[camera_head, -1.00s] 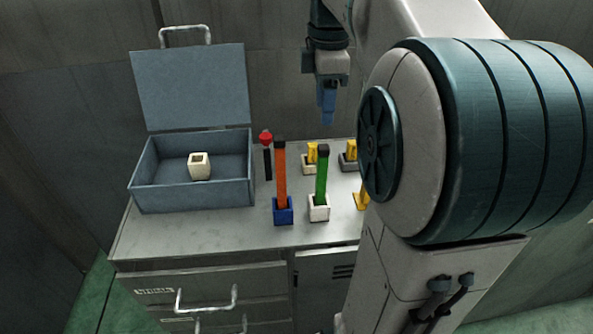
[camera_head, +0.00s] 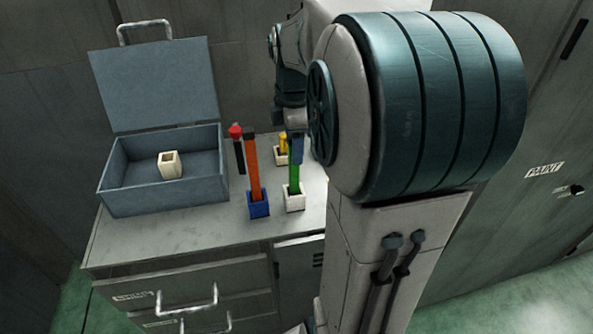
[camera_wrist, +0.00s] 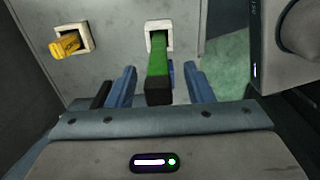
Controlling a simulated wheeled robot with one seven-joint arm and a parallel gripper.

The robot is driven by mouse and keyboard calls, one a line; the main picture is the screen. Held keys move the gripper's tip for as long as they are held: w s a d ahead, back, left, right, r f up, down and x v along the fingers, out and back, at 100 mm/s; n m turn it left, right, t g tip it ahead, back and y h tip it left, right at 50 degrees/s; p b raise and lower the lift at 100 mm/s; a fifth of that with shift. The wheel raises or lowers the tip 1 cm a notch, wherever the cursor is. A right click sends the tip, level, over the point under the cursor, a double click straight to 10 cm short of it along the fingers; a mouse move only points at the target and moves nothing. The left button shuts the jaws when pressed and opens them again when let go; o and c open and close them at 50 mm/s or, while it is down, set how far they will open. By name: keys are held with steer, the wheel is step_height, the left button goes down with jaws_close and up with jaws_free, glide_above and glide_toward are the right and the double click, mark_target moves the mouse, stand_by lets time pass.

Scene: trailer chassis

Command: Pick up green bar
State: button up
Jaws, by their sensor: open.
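The green bar (camera_head: 294,176) stands upright in a white square holder (camera_head: 294,199) on the cabinet top. In the wrist view the green bar (camera_wrist: 159,63), with its black end toward me, lies between the two blue fingers of my gripper (camera_wrist: 161,84). The fingers are open, with a gap on each side of the bar. In the head view my gripper (camera_head: 297,149) is at the bar's upper end, hiding its top, and my arm hides part of the area to the right.
An orange bar (camera_head: 253,170) in a blue holder (camera_head: 258,205) stands just left. A red-topped tool (camera_head: 236,132) is behind it. An open blue-grey box (camera_head: 142,200) holds a cream square piece (camera_head: 170,165). A yellow piece (camera_wrist: 66,45) sits in another holder.

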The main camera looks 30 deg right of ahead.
steer(key=shift+f, duration=0.55)
jaws_close()
steer(key=shift+r, duration=0.2)
